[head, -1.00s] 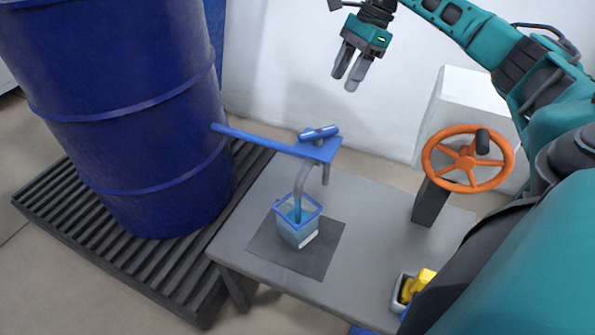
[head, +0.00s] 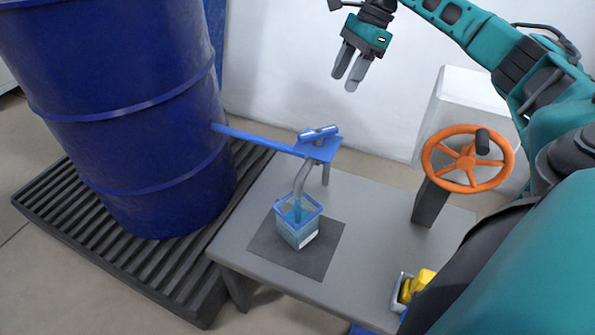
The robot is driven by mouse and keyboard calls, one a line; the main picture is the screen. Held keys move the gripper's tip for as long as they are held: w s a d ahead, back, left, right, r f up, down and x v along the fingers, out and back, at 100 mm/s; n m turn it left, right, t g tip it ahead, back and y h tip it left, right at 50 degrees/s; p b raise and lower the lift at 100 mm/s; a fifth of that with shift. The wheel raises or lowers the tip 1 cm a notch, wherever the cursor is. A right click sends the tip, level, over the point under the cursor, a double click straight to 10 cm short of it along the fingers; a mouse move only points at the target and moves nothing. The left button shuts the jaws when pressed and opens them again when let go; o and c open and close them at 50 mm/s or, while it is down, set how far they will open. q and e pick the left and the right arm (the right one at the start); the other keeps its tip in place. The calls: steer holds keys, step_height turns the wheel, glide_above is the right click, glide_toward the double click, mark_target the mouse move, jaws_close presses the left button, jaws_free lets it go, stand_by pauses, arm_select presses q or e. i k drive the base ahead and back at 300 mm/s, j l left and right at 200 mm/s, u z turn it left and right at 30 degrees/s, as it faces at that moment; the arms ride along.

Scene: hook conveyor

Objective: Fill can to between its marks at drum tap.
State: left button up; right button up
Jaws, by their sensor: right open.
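The blue drum (head: 130,120) stands at the left on a dark slatted pallet. Its tap (head: 318,148) is a blue plate and handle with a grey spout, above the grey table. The can (head: 298,228), clear with a blue rim, stands upright on a dark mat (head: 312,260) under the spout. Blue liquid runs from the spout into the can, and liquid shows inside. The marks are too small to tell against the level. My right gripper (head: 353,82) is open and empty, above and behind the tap, apart from it. My left gripper is not in view.
An orange handwheel (head: 468,158) stands on a dark post at the table's right. A yellow item (head: 414,286) sits in a small holder at the table's front right. A white box (head: 462,100) and wall are behind. The slatted pallet (head: 110,240) borders the table (head: 365,215).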

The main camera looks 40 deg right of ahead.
mark_target(317, 135)
steer(key=i+j+z, duration=0.15)
steer(key=z, duration=0.25)
steer(key=i+j+z, duration=0.2)
steer(key=z, duration=0.25)
